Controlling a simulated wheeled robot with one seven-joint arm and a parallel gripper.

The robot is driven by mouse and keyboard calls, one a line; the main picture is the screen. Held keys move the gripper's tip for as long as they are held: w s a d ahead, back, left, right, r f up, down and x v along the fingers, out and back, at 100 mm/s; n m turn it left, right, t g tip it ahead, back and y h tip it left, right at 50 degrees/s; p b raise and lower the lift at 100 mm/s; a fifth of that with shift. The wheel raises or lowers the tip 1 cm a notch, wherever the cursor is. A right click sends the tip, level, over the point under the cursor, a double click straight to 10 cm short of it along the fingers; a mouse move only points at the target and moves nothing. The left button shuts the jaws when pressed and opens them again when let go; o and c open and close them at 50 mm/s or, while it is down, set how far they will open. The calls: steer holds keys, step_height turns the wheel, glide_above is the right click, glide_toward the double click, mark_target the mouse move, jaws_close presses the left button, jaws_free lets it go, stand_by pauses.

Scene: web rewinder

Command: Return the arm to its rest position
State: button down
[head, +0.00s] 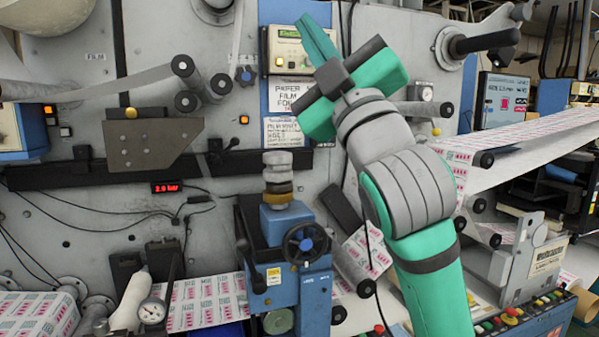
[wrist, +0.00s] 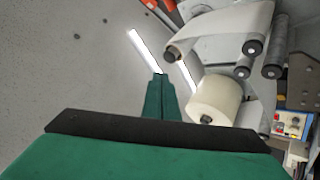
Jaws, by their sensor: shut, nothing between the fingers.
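My gripper (head: 318,38) is raised in the upper middle of the head view, its green fingers together and pointing up and to the left. Nothing shows between the fingers. My green and grey arm rises from the bottom right of the head view, in front of the machine. In the wrist view the gripper (wrist: 159,82) points up the middle, with its fingers closed. The far faces of the fingers are hidden there.
A control box (head: 292,50) with a lit display is close behind my gripper. A blue unit with a black handwheel (head: 306,244) stands left of my arm. A printed web (head: 530,137) runs at right. The wrist view shows a cream roll (wrist: 214,100) and rollers.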

steer(key=w+d+f+m+t+h, duration=0.1)
steer(key=w+d+f+m+h, duration=0.2)
steer(key=f, duration=0.6)
steer(key=w+d+f+m+h, duration=0.1)
steer(key=w+f+m+h, duration=0.2)
steer(key=f, duration=0.6)
steer(key=w+d+f+m+t+h, duration=0.1)
steer(key=w+d+f+m+h, duration=0.15)
steer(key=f+m, duration=0.45)
steer(key=s+a+f+m+g+h, duration=0.1)
steer(key=s+f+m+h, duration=0.1)
steer(key=f, duration=1.3)
steer(key=s+a+f+m+g+h, duration=0.1)
steer(key=s+f+m+g+h, duration=0.15)
steer(key=f, duration=1.25)
steer(key=s+a+f+m+g+h, duration=0.1)
steer(key=s+a+f+g, duration=0.1)
steer(key=s+f, duration=0.8)
steer(key=s+a+f+m+g, duration=0.1)
steer(key=s+a+f, duration=0.2)
steer(key=s+f, duration=0.75)
steer(key=s+f+n+g, duration=0.1)
steer(key=s+f, duration=0.3)
steer(key=s, duration=0.6)
steer(key=s+a+f+n+g+y, duration=0.1)
steer(key=s+f+g, duration=0.2)
steer(key=s, duration=0.7)
steer(key=shift+s+a+f, duration=0.15)
steer(key=shift+s+f, duration=0.05)
steer(key=shift+f, duration=0.45)
